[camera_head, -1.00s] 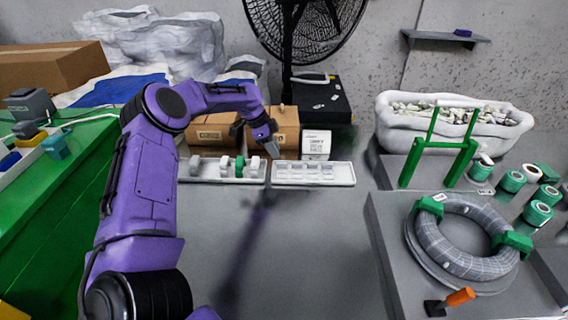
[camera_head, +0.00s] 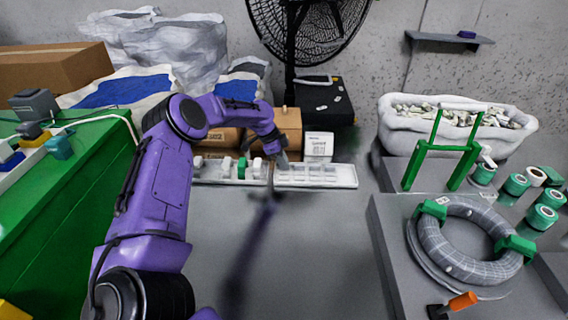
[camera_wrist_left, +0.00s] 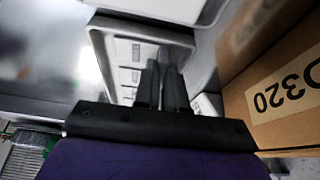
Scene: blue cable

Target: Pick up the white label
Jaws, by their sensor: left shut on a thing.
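A white tray (camera_head: 345,183) with several small compartments lies on the grey table. Pale rectangular labels (camera_head: 315,171) show in its compartments; they also show in the left wrist view (camera_wrist_left: 131,76). My left gripper (camera_head: 282,166) is over the left end of this tray, fingers pointing down. In the left wrist view its two dark fingers (camera_wrist_left: 163,72) are close together, shut on a white label. The held label is mostly hidden between the fingers, too small to make out. My right gripper is in neither view.
Cardboard boxes (camera_head: 288,123) and a white box (camera_head: 319,142) stand close behind. A cable coil (camera_head: 430,240) lies on a grey platform to the right. The table's front middle is clear.

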